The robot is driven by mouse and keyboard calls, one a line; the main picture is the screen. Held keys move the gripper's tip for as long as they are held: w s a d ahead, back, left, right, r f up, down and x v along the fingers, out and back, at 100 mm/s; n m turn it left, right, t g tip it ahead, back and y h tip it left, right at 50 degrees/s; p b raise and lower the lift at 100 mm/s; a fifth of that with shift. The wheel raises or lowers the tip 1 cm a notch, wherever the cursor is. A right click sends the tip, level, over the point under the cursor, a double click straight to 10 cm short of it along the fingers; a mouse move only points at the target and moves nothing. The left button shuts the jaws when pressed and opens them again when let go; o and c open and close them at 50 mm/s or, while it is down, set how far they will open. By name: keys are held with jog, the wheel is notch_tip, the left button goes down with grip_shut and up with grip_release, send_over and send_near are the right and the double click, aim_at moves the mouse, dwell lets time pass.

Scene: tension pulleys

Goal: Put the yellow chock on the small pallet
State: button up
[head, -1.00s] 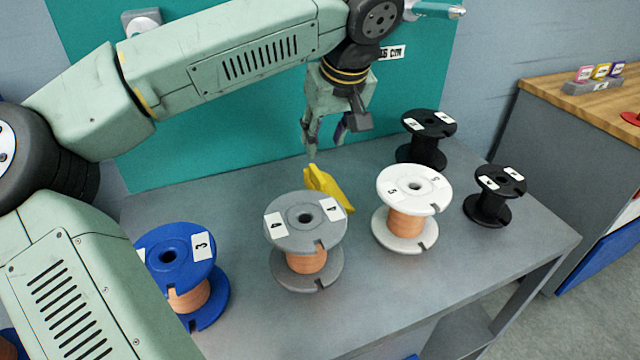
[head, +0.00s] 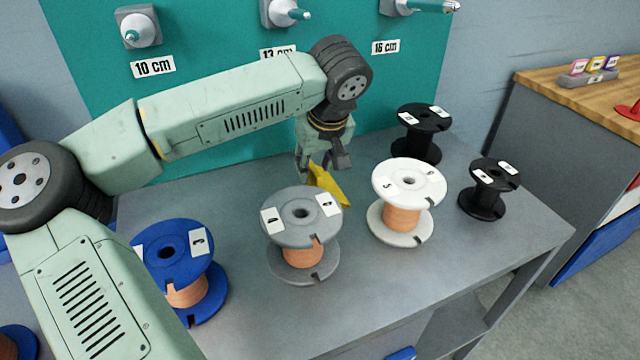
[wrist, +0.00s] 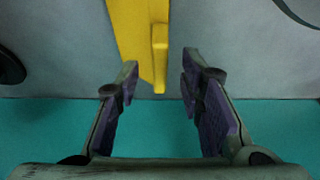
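The yellow chock (head: 328,186) lies on the grey table behind the grey spool, partly hidden by that spool and by my gripper in the head view. My gripper (head: 318,165) is low over the table at the chock's far end. In the wrist view the chock (wrist: 142,40) reaches down toward the gap between the two purple-padded fingers of my gripper (wrist: 158,95). The fingers are apart, with the chock's narrow tab between or just beyond their tips; contact cannot be told. I see no small pallet that I can make out.
A grey spool (head: 302,220), a white spool (head: 408,188) and a blue spool (head: 172,254) stand on the table (head: 350,290). Two black spools (head: 420,120) (head: 490,175) stand at the right. A teal board (head: 215,100) with pegs rises behind. The table's front is clear.

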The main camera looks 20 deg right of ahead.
grip_shut()
dwell(0.8)
